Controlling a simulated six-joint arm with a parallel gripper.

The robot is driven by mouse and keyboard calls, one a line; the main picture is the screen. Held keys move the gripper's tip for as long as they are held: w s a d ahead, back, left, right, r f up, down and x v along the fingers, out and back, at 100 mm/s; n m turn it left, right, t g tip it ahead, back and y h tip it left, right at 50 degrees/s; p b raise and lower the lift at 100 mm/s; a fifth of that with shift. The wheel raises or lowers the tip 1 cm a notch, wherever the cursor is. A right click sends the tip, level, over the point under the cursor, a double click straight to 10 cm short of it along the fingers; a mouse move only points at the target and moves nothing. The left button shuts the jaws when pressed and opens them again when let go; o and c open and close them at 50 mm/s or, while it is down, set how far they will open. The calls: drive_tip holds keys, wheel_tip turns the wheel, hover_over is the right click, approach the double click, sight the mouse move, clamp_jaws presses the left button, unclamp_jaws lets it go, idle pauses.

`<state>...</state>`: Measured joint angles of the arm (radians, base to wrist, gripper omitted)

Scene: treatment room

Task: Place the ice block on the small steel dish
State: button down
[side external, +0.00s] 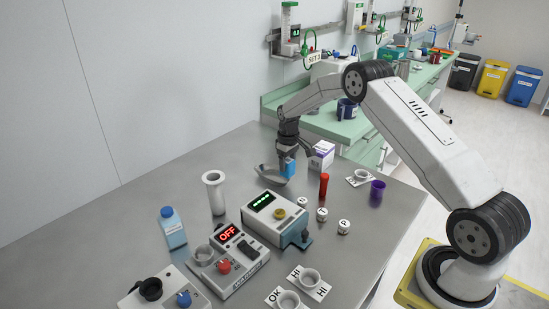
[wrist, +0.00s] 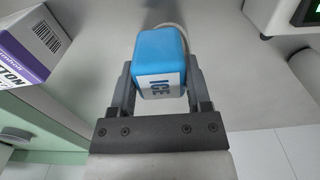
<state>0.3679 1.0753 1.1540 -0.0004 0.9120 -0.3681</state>
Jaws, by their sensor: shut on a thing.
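The blue ice block (side external: 288,167) is held in my gripper (side external: 290,154). In the wrist view, the ice block (wrist: 160,60) has a white face lettered ICE and sits between both fingers of my gripper (wrist: 160,88). The small steel dish (side external: 271,176) is a shallow grey bowl on the steel table. The block is at the dish's right side in the side view, overlapping its rim. In the wrist view, the dish (wrist: 172,27) shows only as a thin rim behind the block. I cannot tell whether the block touches the dish.
A white and purple carton (side external: 322,155) stands just right of my gripper. A red tube (side external: 323,186), a purple cup (side external: 377,192) and small lettered jars (side external: 322,214) stand nearer. Devices (side external: 275,218) and a white cylinder (side external: 215,192) are front left. The table's left rear is clear.

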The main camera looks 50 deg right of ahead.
sight(288, 160)
drive_tip(key=shift+f, duration=0.75)
unclamp_jaws()
drive_tip(key=shift+r, duration=0.15)
wheel_tip(288, 160, up, 13)
idle(1.0)
idle(0.5)
